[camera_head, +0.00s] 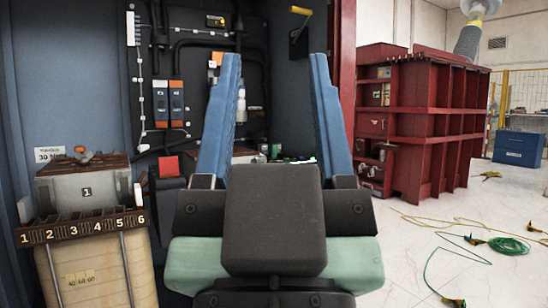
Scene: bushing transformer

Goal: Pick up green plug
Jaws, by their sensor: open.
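My gripper (274,60) fills the middle of the view, with its two blue fingers upright and spread wide apart. I see nothing held between them. Small bright green bits (302,160) show low between the fingers, just above the dark block of my gripper. They are partly hidden by it, and I cannot tell whether they are the green plug. A green cable (510,246) lies coiled on the floor at the right, with clip-like ends, well apart from my gripper.
A numbered terminal block (82,227) is at the left. A red ribbed transformer housing (425,120) stands at the right, with a blue box (519,149) farther back. Pale floor lies between, crossed by cables.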

